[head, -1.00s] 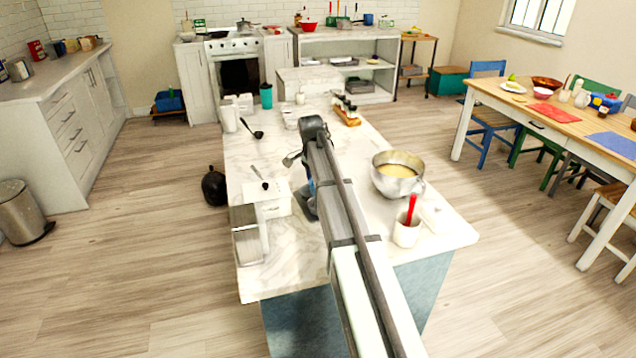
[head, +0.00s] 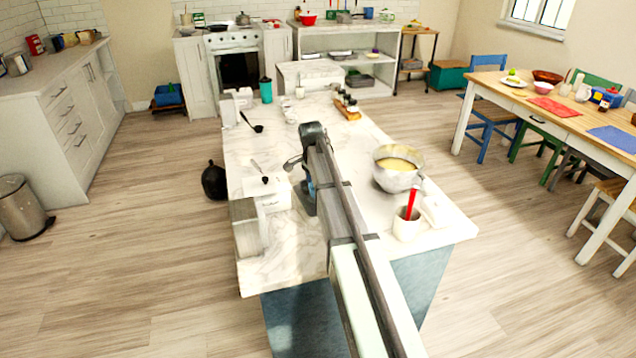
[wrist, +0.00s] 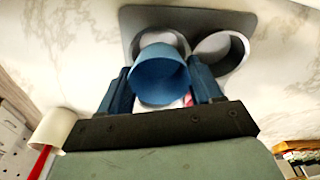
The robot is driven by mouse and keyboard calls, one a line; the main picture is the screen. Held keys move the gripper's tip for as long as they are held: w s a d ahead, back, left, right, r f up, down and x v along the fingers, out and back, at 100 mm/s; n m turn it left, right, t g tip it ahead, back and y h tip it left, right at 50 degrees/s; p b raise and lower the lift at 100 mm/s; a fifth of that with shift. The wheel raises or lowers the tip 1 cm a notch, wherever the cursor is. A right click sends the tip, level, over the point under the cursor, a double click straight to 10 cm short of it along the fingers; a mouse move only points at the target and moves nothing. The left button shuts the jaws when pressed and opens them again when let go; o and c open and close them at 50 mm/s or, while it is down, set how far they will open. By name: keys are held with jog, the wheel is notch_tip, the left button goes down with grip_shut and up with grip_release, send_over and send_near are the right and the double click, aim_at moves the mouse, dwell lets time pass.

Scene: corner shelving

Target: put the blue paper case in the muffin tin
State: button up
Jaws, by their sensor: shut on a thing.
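The blue paper case (wrist: 158,78) is between the two blue fingers of my gripper (wrist: 159,70) in the wrist view. My gripper is shut on it. The grey muffin tin (wrist: 135,17) lies on the marble worktop just beyond, with two round cups showing. The case overlaps the left cup (wrist: 160,38) in the picture; I cannot tell whether it is above it or partly inside. The right cup (wrist: 222,50) looks empty.
On the island (head: 285,255) stand a metal bowl of batter (head: 397,180) and a white pot (head: 405,230) with a red-handled tool, right of my arm. A white box (head: 270,198) is to the left. A spice rack (head: 347,107) stands farther back.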

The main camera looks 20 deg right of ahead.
jog(key=shift+f, duration=1)
jog(key=shift+s+f, duration=0.3)
jog(key=shift+f, duration=0.3)
jog(key=shift+a, duration=0.1)
jog(key=o, duration=1)
jog(key=shift+c, duration=0.2)
jog(key=shift+o, duration=0.6)
jog(key=shift+s, duration=0.25)
jog(key=shift+c, duration=0.2)
jog(key=shift+o, duration=0.2)
notch_tip(320, 180, up, 15)
jog(key=a, duration=0.1)
jog(key=shift+a+r, duration=0.15)
jog(key=shift+a, duration=0.1)
